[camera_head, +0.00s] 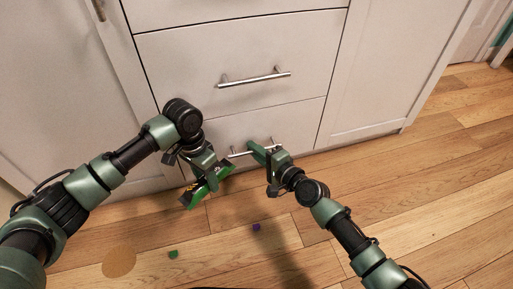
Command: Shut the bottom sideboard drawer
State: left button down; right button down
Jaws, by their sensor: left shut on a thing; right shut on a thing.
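The white sideboard's bottom drawer (226,128) is at the lower middle, below a wider drawer front. Its front looks flush or nearly flush with the sideboard; any small gap is hard to tell. Its metal bar handle (240,153) is partly hidden by my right gripper (263,156), which is shut on the handle's right part. My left gripper (208,174) is shut on a green and black item (196,193), held to the left of the handle, in front of the sideboard's lower part. The arm hides part of the drawer's left side.
The drawer above (180,55) is shut, with its own bar handle (255,76). A green block (173,254), a purple block (256,227) and a round tan disc (119,262) lie on the wood floor (430,200). The floor at the right is clear.

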jog(key=c, duration=1.5)
grip_release()
jog(key=shift+r, duration=0.1)
jog(key=shift+w, duration=0.1)
jog(key=shift+d+r, duration=0.15)
